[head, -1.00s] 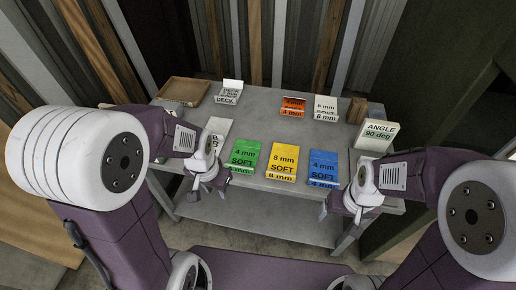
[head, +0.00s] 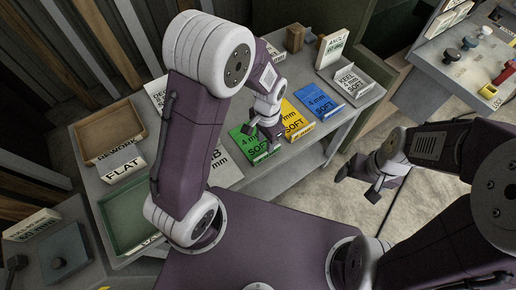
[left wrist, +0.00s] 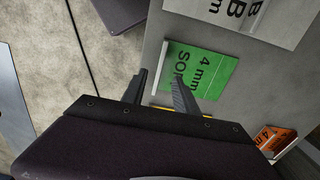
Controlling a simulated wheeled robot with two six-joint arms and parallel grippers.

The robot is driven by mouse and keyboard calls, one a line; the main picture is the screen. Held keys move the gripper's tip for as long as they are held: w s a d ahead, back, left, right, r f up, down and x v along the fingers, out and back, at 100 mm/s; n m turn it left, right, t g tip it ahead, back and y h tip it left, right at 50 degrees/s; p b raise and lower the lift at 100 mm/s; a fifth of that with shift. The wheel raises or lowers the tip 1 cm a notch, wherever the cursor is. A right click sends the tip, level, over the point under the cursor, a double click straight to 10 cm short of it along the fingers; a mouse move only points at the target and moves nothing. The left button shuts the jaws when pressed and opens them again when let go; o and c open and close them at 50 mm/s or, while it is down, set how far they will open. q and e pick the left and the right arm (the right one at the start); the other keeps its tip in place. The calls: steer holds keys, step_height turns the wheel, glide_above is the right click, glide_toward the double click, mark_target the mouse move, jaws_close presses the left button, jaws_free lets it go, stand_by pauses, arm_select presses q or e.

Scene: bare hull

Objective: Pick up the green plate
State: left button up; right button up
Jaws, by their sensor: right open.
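The green plate (head: 246,142), marked "4 mm SOFT", lies on the grey table in the head view, partly hidden by my left gripper. It also shows in the left wrist view (left wrist: 208,68), lying beyond the fingertips. My left gripper (head: 266,134) is over the plate's right side in the head view. In the left wrist view its two fingers (left wrist: 160,88) are apart with nothing held between them, and one finger overlaps the plate's edge. Whether it touches the plate, I cannot tell. My right gripper (head: 366,182) is open and empty, off the table's front edge.
A yellow plate (head: 295,118) and a blue plate (head: 318,102) lie to the right of the green one. A brown tray (head: 112,132) and a green tray (head: 125,222) are at the left. A second table with knobs (head: 470,65) stands at the right. Floor is clear between.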

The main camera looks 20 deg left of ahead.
mark_target(257, 142)
arm_select(q)
steer(key=shift+w+d, duration=0.1)
steer(key=shift+d, duration=0.15)
steer(key=f, duration=0.3)
steer(key=shift+w+d+f, duration=0.1)
steer(key=shift+d+f, duration=0.15)
steer(key=shift+a+f, duration=0.2)
steer(key=shift+f, duration=0.1)
steer(key=f, duration=0.5)
steer(key=shift+w+p, duration=0.3)
steer(key=shift+p, duration=0.1)
jaws_close()
stand_by(0.4)
